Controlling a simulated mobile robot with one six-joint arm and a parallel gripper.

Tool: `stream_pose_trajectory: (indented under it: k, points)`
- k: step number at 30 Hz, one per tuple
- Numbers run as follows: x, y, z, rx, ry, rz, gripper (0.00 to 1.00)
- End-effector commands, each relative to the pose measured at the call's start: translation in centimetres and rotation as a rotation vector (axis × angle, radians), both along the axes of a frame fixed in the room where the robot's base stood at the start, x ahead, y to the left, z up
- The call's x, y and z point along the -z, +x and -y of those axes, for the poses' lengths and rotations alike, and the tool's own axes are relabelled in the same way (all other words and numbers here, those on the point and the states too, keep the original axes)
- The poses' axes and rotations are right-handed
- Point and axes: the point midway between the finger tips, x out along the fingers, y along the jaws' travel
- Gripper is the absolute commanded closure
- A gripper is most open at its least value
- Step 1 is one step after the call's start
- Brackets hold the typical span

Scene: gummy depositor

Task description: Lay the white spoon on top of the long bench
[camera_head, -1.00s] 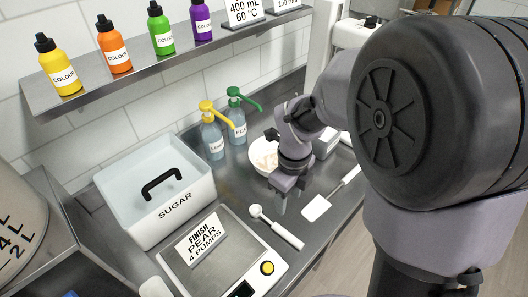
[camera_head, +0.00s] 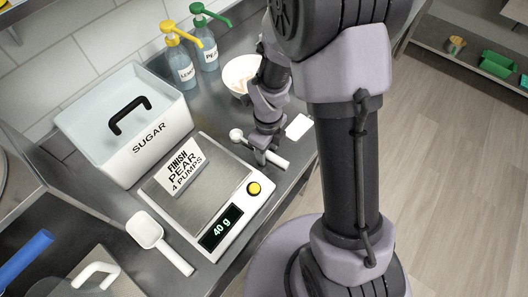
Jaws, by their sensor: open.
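The white spoon (camera_head: 237,135) lies on the grey steel bench (camera_head: 226,98), to the right of the scale, with its round bowl at the upper left. Its handle (camera_head: 280,162) runs to the lower right, partly hidden by my gripper. My gripper (camera_head: 264,158) is open and points down at the handle, very close to it. I cannot tell whether the fingers straddle or touch the handle.
The scale (camera_head: 237,213) reads 40 g and carries a "FINISH PEAR 4 PUMPS" card (camera_head: 182,167). A SUGAR bin (camera_head: 140,150), pump bottles (camera_head: 181,67), a bowl (camera_head: 236,77), a white spatula (camera_head: 298,126) and a white scoop (camera_head: 146,232) stand or lie nearby.

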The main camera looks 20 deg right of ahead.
Motion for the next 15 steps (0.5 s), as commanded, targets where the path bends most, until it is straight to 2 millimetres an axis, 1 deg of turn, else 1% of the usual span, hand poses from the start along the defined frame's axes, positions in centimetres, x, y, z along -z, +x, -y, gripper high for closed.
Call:
stream_pose_trajectory:
  k: [1, 5, 6, 8, 15]
  points:
    - [-0.04, 0.0, 0.0, 0.0, 0.0, 0.0, 0.54]
    - [-0.05, 0.0, 0.0, 0.0, 0.0, 0.0, 0.8]
    - [-0.05, 0.0, 0.0, 0.0, 0.0, 0.0, 0.88]
    - [-0.05, 0.0, 0.0, 0.0, 0.0, 0.0, 1.0]
    - [-0.06, 0.0, 0.0, 0.0, 0.0, 0.0, 1.0]
